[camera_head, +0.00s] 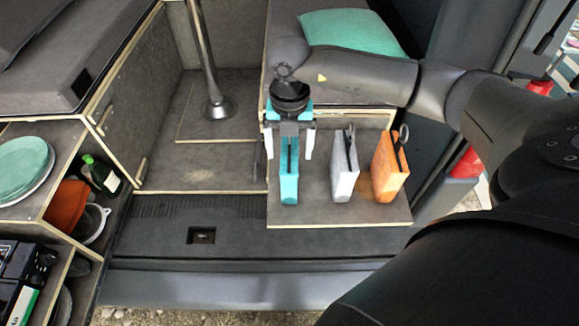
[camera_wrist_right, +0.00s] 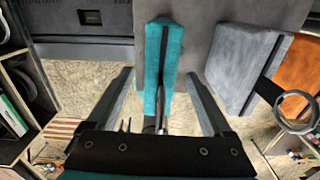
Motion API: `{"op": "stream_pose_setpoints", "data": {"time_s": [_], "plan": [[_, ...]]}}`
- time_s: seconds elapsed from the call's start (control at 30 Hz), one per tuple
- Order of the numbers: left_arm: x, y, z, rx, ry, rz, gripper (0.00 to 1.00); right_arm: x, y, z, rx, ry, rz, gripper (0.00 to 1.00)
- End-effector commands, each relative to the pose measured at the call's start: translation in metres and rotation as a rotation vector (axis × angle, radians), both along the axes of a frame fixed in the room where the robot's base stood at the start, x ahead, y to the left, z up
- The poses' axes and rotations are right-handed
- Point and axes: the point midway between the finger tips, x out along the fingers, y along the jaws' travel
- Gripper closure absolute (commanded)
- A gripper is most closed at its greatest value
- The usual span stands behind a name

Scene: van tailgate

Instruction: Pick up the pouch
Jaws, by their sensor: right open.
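A teal pouch (camera_head: 289,186) stands upright on a grey pull-out board (camera_head: 330,218). A grey pouch (camera_head: 344,172) and an orange pouch (camera_head: 386,175) stand to its right on the same board. My right gripper (camera_head: 290,154) is above the teal pouch, pointing down, with one finger on each side of its top. In the right wrist view the teal pouch (camera_wrist_right: 160,60) lies between the two open fingers (camera_wrist_right: 160,88), with a gap on both sides. The grey pouch (camera_wrist_right: 245,68) is right of it there. My left gripper is not in view.
A cabinet at the left holds teal plates (camera_head: 22,163), a green bottle (camera_head: 100,173) and an orange item (camera_head: 67,205). A metal post (camera_head: 205,60) stands on the floor behind. A teal cushion (camera_head: 350,32) lies on the bench. The floor left of the board is clear.

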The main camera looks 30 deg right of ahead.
Motion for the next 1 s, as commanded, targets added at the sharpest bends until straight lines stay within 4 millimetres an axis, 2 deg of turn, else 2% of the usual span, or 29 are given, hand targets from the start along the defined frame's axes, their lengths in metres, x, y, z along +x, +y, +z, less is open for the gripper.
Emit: {"op": "stream_pose_setpoints", "data": {"time_s": [0.07,0.17,0.83,1.0], "plan": [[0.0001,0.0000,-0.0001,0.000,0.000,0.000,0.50,0.0000,0.0001,0.0000,0.000,0.000,0.000,0.15],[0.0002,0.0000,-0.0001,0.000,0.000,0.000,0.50,0.0000,0.0001,0.0002,0.000,0.000,0.000,0.25],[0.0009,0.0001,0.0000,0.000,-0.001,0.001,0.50,0.0001,0.0001,0.0008,0.000,0.000,0.000,1.00],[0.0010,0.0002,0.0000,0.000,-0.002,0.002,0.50,0.0002,0.0001,0.0009,0.000,0.000,0.000,1.00]]}}
